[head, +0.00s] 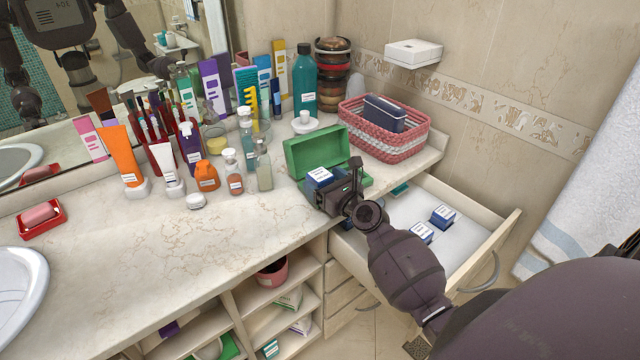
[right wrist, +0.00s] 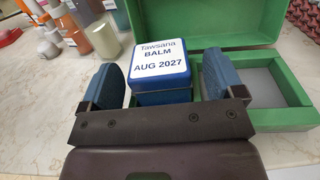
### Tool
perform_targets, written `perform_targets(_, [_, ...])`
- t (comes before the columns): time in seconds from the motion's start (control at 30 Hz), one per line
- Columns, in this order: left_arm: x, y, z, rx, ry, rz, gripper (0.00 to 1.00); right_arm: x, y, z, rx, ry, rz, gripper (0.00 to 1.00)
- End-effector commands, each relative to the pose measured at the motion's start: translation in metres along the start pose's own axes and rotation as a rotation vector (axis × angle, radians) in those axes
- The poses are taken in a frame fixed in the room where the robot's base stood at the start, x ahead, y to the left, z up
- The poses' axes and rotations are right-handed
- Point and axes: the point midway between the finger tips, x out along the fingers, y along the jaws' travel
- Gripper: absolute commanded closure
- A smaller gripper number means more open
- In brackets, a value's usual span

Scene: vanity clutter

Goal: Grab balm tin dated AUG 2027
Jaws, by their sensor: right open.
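The balm tin (right wrist: 160,62) is a blue, square-sided tin with a white top label reading "Tawsana BALM AUG 2027". In the head view the tin (head: 320,176) is at the open green box (head: 316,150), in front of its raised lid. My right gripper (right wrist: 161,72) is open, with one blue finger on each side of the tin and visible gaps between. In the head view my right gripper (head: 338,188) partly hides the tin and the box's front. The tin's base is hidden, so I cannot tell exactly how it rests. My left gripper is not in view.
An open drawer (head: 480,245) below holds more blue tins (head: 443,215) with white labels. A pink woven basket (head: 385,146) stands right of the box. Bottles (head: 263,165) and tubes (head: 125,155) crowd the counter to the left. The counter's front (head: 200,255) is clear.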

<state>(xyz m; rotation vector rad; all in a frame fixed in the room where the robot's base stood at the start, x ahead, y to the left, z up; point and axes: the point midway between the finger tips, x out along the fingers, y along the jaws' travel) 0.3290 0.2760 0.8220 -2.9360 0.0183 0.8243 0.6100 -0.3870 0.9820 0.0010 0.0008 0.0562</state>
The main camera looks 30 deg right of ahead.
Motion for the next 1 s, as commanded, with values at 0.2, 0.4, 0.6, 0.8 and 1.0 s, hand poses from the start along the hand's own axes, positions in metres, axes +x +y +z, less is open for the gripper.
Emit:
perform_targets(0.2, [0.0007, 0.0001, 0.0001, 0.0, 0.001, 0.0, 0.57, 0.0108, -0.0003, 0.0002, -0.002, 0.0, -0.001, 0.13])
perform_targets(0.4, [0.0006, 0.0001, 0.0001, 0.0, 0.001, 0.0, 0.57, 0.0105, -0.0002, 0.0002, -0.001, 0.0, -0.001, 0.17])
perform_targets(0.6, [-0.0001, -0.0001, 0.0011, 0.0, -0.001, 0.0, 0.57, 0.0103, -0.0002, 0.0001, -0.001, 0.0, 0.0, 0.48])
perform_targets(0.8, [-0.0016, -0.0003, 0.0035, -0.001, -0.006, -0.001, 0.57, 0.0104, -0.0002, 0.0005, -0.001, -0.001, -0.001, 0.69])
perform_targets(1.0, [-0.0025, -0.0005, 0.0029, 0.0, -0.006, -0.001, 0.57, 0.0104, -0.0001, 0.0022, -0.001, -0.001, -0.001, 0.69])
